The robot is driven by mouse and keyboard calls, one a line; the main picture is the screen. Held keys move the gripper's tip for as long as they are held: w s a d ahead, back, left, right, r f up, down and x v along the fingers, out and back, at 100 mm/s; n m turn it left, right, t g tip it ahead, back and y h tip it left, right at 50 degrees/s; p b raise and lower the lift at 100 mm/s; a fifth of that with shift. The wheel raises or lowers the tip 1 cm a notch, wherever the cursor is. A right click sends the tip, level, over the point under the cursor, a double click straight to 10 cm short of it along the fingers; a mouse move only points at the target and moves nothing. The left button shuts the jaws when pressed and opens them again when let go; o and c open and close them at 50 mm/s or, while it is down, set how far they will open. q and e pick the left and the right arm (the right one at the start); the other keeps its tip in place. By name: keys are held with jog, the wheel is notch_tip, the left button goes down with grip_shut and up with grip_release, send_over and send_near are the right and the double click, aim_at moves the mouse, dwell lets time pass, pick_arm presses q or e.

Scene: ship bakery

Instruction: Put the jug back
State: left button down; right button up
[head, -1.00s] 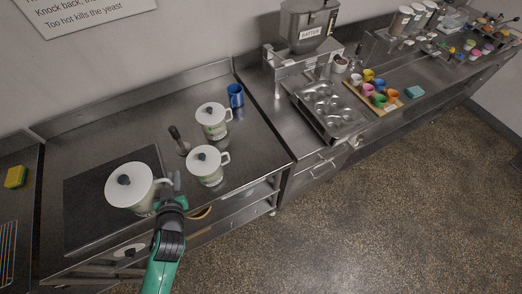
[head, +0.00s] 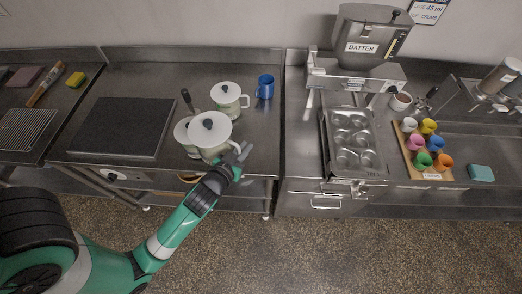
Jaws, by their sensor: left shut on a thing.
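My left gripper (head: 237,160) is shut on the handle of a white lidded jug (head: 213,137) with a dark knob. In the head view this jug overlaps a second white jug (head: 182,137) and hides much of it. It looks larger than the others; I cannot tell whether its base touches the counter. A third white jug (head: 228,97) stands behind, near a blue mug (head: 265,87). The dark square slab (head: 122,128) at the left is bare. My right gripper is out of view.
A dark-handled tool (head: 187,99) stands upright close behind the jugs. The steel counter (head: 140,80) is clear behind the slab. To the right are a batter dispenser (head: 367,45), a muffin tin (head: 353,140) and a board (head: 415,172) with several coloured cups.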

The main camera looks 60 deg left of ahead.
pick_arm(q)
jog(key=w+a+f+b, duration=0.1)
jog(key=w+f, duration=0.2)
jog(key=w, duration=0.1)
jog(key=w+a+f+b, duration=0.2)
jog(key=w+f, duration=0.1)
jog(key=w+a+f+b, duration=0.1)
jog(key=w+f, duration=0.3)
jog(key=shift+w+a+b, duration=0.25)
jog(key=shift+w+b, duration=0.05)
jog(key=shift+b, duration=0.1)
jog(key=shift+w+a+f, duration=0.1)
jog(key=shift+w+f, duration=0.1)
jog(key=shift+w, duration=0.05)
jog(key=shift+w+f+b, duration=0.2)
jog(key=shift+f+b, duration=0.55)
jog(key=shift+f, duration=1.05)
jog(key=shift+f, duration=0.15)
jog(key=c, duration=0.9)
grip_release()
